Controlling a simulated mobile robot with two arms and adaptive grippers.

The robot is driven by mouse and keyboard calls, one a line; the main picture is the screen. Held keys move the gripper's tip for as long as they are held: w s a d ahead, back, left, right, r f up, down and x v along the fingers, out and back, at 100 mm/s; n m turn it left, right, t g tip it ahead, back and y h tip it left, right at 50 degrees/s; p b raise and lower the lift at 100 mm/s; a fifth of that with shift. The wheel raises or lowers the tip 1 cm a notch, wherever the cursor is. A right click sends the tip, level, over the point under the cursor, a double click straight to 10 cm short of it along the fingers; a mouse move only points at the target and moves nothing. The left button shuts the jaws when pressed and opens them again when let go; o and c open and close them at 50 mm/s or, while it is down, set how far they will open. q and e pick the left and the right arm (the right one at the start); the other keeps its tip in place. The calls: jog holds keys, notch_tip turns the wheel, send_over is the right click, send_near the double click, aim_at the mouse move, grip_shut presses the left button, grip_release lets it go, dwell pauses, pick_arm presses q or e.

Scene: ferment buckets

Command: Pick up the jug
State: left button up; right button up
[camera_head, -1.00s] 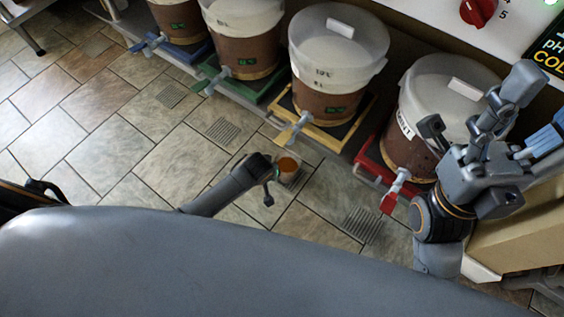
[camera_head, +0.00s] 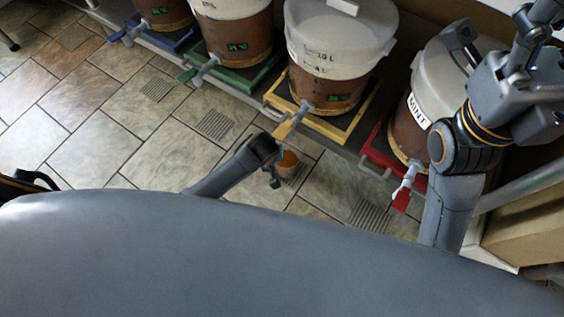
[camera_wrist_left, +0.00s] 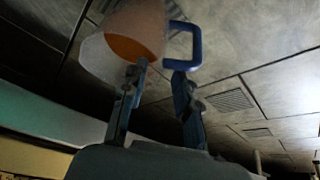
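The jug (camera_wrist_left: 125,38) is a pale translucent vessel with orange-brown liquid and a blue handle (camera_wrist_left: 198,45). It fills the top middle of the left wrist view. In the head view the jug (camera_head: 288,160) is small and partly hidden behind my left gripper (camera_head: 275,170), low over the tiled floor. In the left wrist view the two fingers of my left gripper (camera_wrist_left: 160,72) are apart. One fingertip overlaps the jug's lower edge and the other overlaps the handle's lower end; contact is unclear. My right gripper (camera_head: 500,35) is at the upper right, fingers apart, partly cut off.
Several lidded buckets stand in a row on coloured trays. The nearest are a bucket on a yellow tray (camera_head: 340,28) and one marked MINT (camera_head: 400,128) on a red tray. Their taps stick out toward the floor. The tiled floor (camera_head: 95,150) at left is clear.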

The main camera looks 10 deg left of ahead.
pick_arm(q)
grip_shut()
jog(key=shift+r, duration=0.15)
dwell(0.4)
